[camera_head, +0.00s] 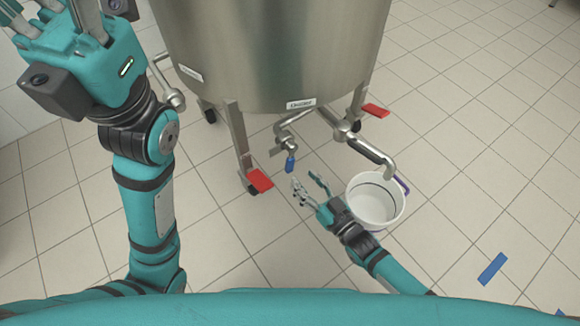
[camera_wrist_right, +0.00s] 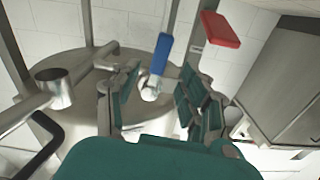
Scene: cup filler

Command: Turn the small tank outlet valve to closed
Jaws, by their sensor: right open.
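The small outlet valve (camera_head: 285,141) sits on a short pipe under the tank's label, and its blue handle (camera_head: 290,164) points down. In the right wrist view the blue handle (camera_wrist_right: 161,54) appears in the gap beyond the fingers. My right gripper (camera_head: 306,184) is open, with its fingertips just below the handle and apart from it in the head view. Its spread fingers (camera_wrist_right: 160,98) also show in the wrist view, with nothing clearly held. My left gripper (camera_head: 58,14) is raised at the upper left, fingers spread and empty, away from the valve.
A larger outlet pipe (camera_head: 370,150) reaches over a white bucket (camera_head: 374,203), close to my right arm. Blue tape (camera_head: 492,268) marks open tiled floor at the right.

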